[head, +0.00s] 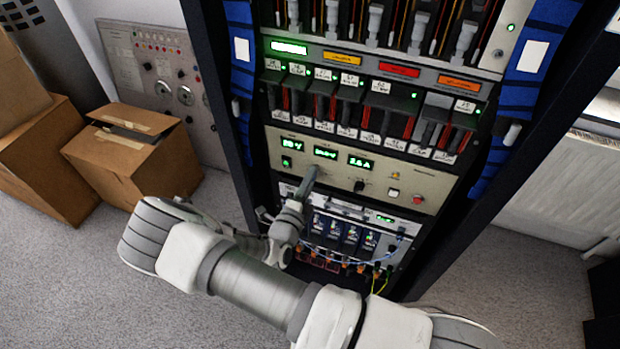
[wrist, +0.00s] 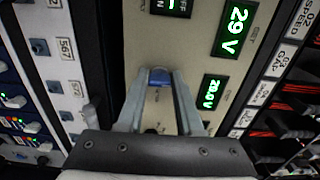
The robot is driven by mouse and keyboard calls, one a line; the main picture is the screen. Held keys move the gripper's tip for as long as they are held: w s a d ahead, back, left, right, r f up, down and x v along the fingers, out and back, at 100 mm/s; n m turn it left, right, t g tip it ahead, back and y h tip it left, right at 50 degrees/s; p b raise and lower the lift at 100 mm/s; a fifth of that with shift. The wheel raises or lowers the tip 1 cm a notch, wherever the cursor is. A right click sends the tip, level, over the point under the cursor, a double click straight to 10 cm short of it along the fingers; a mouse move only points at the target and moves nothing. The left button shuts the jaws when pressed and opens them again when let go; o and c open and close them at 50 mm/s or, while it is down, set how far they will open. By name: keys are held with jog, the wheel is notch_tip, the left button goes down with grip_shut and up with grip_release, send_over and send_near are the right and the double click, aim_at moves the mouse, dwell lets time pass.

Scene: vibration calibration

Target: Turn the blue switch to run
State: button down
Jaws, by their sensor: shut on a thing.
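The blue switch (wrist: 159,77) shows in the wrist view on a beige panel, between the tips of my gripper (wrist: 160,82). The two fingers are closed on its sides. A small part of its blue top shows, and I cannot read which position it points to. In the head view my gripper (head: 312,172) reaches the beige panel (head: 440,178) below the green displays, and it hides the switch there.
A black knob (head: 360,185) and a red button (head: 418,199) sit on the same panel to the right. Card modules fill the rack above. Blue modules and cables (head: 350,240) lie below. Cardboard boxes (head: 130,150) stand on the floor at left.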

dwell(0.3)
jog(key=c, duration=0.6)
grip_release()
jog(key=shift+o, duration=0.2)
jog(key=v, duration=1.7)
jog(key=shift+s, duration=0.25)
jog(key=shift+r, duration=0.1)
